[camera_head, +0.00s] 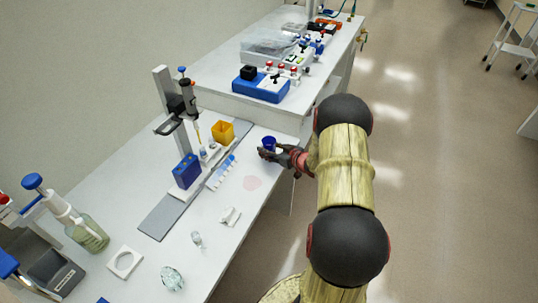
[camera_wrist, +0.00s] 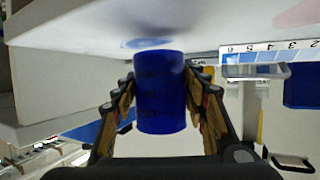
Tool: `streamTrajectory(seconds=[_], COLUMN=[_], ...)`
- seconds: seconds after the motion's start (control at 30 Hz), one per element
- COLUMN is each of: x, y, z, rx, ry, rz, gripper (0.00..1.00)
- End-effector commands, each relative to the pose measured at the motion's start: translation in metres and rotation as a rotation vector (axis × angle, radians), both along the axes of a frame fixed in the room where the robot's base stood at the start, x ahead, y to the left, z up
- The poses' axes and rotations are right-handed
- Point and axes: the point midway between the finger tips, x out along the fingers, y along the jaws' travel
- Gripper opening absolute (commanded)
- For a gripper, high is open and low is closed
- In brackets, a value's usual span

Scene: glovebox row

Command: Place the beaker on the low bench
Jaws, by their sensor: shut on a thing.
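A blue beaker (camera_head: 268,143) is in my gripper (camera_head: 270,153), over the right edge of the low white bench (camera_head: 215,225), just in front of the step up to the higher bench. In the wrist view the beaker (camera_wrist: 160,95) fills the space between the two fingers, which are shut on its sides. The bench surface (camera_wrist: 80,25) appears at the top of that view, with a bluish patch close to the beaker's end. I cannot tell whether the beaker touches the bench.
A yellow container (camera_head: 223,132), a pipette stand (camera_head: 170,105) and a blue box (camera_head: 186,171) stand left of the beaker. A labelled strip (camera_head: 221,172) and a pink patch (camera_head: 252,183) lie nearby. The higher bench (camera_head: 293,112) holds a blue device (camera_head: 262,88).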

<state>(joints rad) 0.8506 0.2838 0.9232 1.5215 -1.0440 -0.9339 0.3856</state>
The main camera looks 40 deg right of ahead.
Motion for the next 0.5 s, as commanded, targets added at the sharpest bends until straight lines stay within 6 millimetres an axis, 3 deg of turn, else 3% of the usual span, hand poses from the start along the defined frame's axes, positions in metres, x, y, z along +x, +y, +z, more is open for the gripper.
streamTrajectory(seconds=[0.03, 0.1, 0.5], x=[-0.0009, -0.0007, -0.0008], y=[0.0004, 0.0004, 0.0003], z=[-0.0144, -0.0213, -0.0237], rx=[0.002, 0.001, 0.001], ry=[0.001, 0.001, 0.0], rz=[-0.001, 0.0, 0.0], gripper=[0.16, 0.16, 0.16])
